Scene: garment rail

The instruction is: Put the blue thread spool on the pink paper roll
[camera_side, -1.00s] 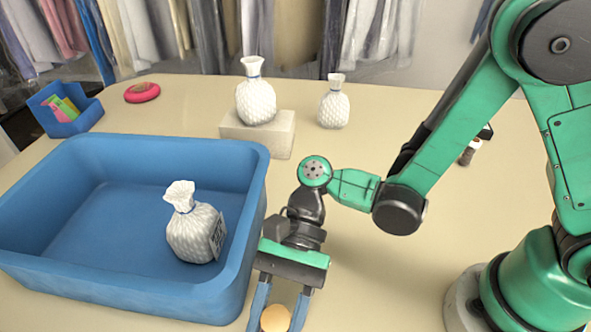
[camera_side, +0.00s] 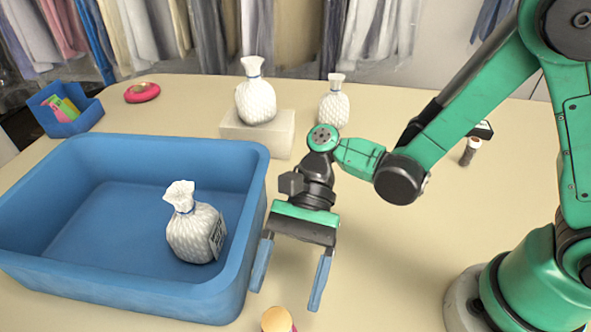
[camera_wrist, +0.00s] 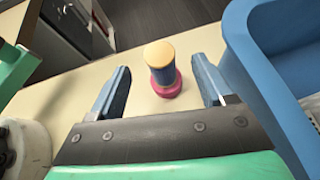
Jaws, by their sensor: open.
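The blue thread spool (camera_wrist: 167,75), with a tan top, stands upright on the pink paper roll (camera_wrist: 168,88) in the wrist view. In the side view the spool's tan top (camera_side: 276,319) shows at the bottom edge, with a sliver of pink beside it; the rest is cut off. My gripper (camera_side: 287,296) is open and empty. Its fingers are wide apart, above and behind the spool in the side view. In the wrist view the spool appears between the two fingers, with clear gaps on both sides.
A large blue bin (camera_side: 130,292) holding a white textured bag (camera_side: 194,232) stands left of my gripper. Another white bag (camera_side: 256,100) sits on a pale block (camera_side: 257,136), with a smaller bag (camera_side: 334,107) beside it. A small dark cylinder (camera_side: 468,154) stands at right.

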